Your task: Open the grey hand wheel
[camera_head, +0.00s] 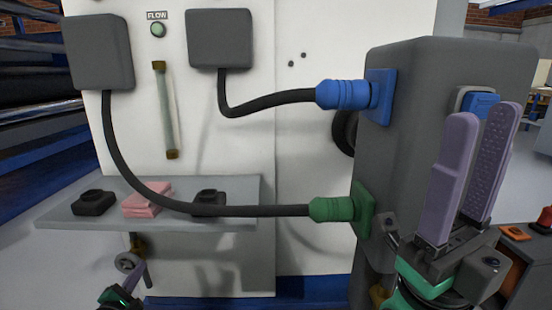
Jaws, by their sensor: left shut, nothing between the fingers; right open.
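The grey hand wheel (127,262) is small and sits under the shelf at lower left, on a brass fitting (137,242). My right gripper (483,115) is open and empty, pointing up at the right in front of the dark grey box.
A grey shelf (235,188) above the wheel holds two black parts and a pink cloth (147,199). Black cables run to a blue connector (343,94) and a green connector (332,208) on the dark grey box (415,75). A white panel (300,250) stands behind.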

